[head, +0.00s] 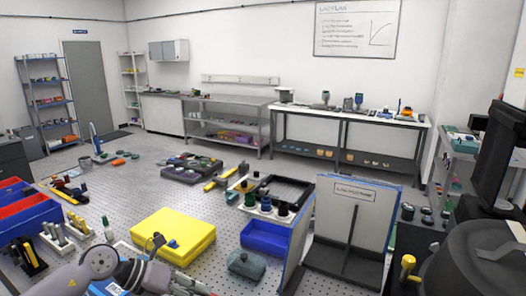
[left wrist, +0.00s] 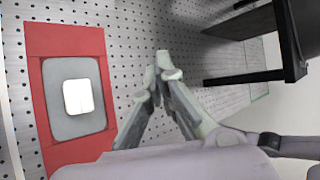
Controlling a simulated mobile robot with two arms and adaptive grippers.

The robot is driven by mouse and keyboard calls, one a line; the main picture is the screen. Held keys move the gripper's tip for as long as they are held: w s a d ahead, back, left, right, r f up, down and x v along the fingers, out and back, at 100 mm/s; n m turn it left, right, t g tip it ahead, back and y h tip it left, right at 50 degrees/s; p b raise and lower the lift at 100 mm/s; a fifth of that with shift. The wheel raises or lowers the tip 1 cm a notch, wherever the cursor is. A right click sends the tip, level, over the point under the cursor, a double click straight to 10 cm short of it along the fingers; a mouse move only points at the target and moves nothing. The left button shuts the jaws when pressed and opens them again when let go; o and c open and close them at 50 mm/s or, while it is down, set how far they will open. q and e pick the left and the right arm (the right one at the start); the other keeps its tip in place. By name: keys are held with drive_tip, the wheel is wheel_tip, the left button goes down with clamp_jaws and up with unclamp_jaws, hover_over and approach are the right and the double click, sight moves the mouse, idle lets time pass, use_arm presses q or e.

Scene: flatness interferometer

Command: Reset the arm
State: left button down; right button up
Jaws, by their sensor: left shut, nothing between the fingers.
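My left arm (head: 100,262) comes in at the bottom left of the head view, low over the perforated table. Its gripper cannot be made out clearly there. In the left wrist view my left gripper (left wrist: 163,68) is shut, its fingertips together with nothing between them. The fingers are over the perforated surface, apart from a red panel (left wrist: 65,38) with a grey plate and a white square on it. My right gripper is not in view.
A yellow case (head: 172,236) lies on the perforated table, with a blue bin (head: 265,238) to its right. An upright grey panel (head: 352,212) and a large dark round instrument (head: 480,262) stand at right. Red and blue bins (head: 22,208) are at left.

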use_arm(q)
drive_tip(key=d+r+n+t+h, duration=0.6)
drive_tip(key=d+r+n+t, duration=0.3)
drive_tip(key=d+r, duration=0.1)
drive_tip(key=a+f+n+t+y, duration=0.3)
drive_tip(key=a+n+t+y, duration=0.55)
drive_tip(key=n, duration=0.65)
drive_tip(key=s+a+f+n+g+y, duration=0.55)
drive_tip(key=a+f+n+y, duration=0.2)
drive_tip(key=f, duration=0.25)
drive_tip(key=s+f+n+g, duration=0.2)
drive_tip(key=s+f+g, duration=0.45)
drive_tip(key=s, duration=0.45)
drive_tip(key=s+f+n+g, duration=0.3)
drive_tip(key=s+f+g, duration=0.2)
drive_tip(key=s+f, duration=0.5)
wheel_tip(320, 180, down, 28)
drive_tip(key=s+g+b, duration=0.1)
drive_tip(key=s+b, duration=0.2)
drive_tip(key=b, duration=0.2)
drive_tip(key=s+a+f+b, duration=0.1)
drive_tip(key=s+f+b, duration=0.1)
drive_tip(key=s+f, duration=0.6)
drive_tip(key=s+a+f+g+b, duration=0.1)
drive_tip(key=s+a+f, duration=0.1)
drive_tip(key=s+f, duration=0.6)
wheel_tip(320, 180, down, 5)
drive_tip(key=shift+s+r+m+b, duration=0.2)
drive_tip(key=shift+s+m+b, duration=0.15)
drive_tip(key=shift+m, duration=0.1)
